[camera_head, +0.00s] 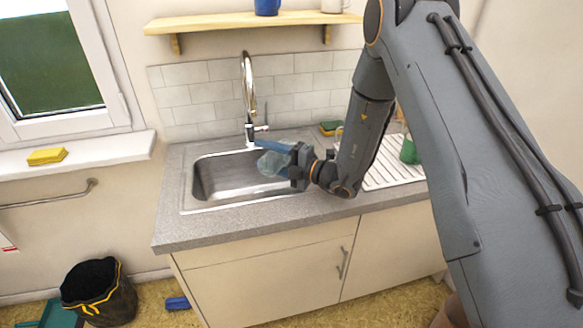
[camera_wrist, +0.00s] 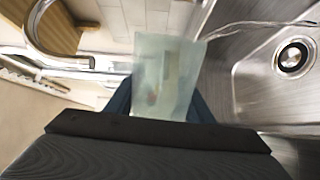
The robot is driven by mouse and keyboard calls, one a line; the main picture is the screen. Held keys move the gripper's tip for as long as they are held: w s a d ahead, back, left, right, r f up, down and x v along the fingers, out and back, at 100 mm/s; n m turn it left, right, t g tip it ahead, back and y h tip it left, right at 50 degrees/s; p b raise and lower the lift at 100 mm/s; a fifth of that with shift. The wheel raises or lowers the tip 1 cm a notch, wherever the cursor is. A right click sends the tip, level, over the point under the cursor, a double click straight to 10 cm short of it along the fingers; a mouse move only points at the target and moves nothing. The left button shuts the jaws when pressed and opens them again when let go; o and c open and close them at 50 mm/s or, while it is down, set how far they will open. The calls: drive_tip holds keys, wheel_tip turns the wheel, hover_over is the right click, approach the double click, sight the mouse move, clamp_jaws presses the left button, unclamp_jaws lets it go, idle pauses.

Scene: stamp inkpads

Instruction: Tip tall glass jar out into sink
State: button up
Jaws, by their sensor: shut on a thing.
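The tall glass jar (camera_head: 270,164) is clear and slightly greenish. It is tilted well over above the sink basin (camera_head: 215,178). My gripper (camera_head: 277,150) is shut on the jar, one blue finger showing along its upper side. In the wrist view the jar (camera_wrist: 165,70) sits between my two blue fingers (camera_wrist: 160,106). Clear thin streaks, like water, run from the jar's end to the right over the steel sink (camera_wrist: 250,70). The drain (camera_wrist: 292,56) shows at the right. Whether liquid is left inside is hard to tell.
The tap (camera_head: 249,95) stands behind the basin, close to the jar. A drainboard (camera_head: 385,172) with a green cup (camera_head: 409,150) lies right of the sink. A sponge (camera_head: 330,127) is at the back. A shelf (camera_head: 240,22) hangs above. The left part of the basin is clear.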

drive_tip(key=shift+f+m, duration=0.1)
drive_tip(key=shift+m, duration=0.3)
